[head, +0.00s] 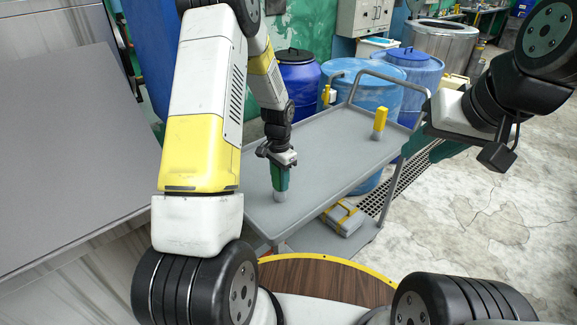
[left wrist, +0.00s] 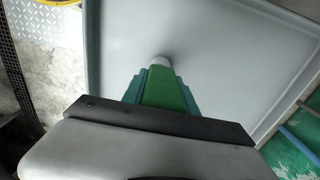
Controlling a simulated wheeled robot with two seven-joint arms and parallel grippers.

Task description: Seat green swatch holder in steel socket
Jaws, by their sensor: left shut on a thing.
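My left gripper (head: 279,181) is shut on the green swatch holder (left wrist: 162,88), pointing down over the grey cart. The holder is mostly hidden between the teal fingers in the head view. A short grey round piece (head: 280,196) shows at its lower end, close to or on the cart's top; it also shows in the left wrist view (left wrist: 160,62). I cannot tell whether this piece is the steel socket or the holder's own foot. My right gripper (head: 432,150), with green fingers, is at the right beyond the cart's edge; its opening is unclear.
A yellow block (head: 380,119) with a grey base stands upright toward the cart's far right. The cart's top (head: 325,150) is otherwise clear, with a raised rim and a tubular handle (head: 390,78). Blue drums (head: 357,95) stand behind. A grey panel (head: 65,150) is at the left.

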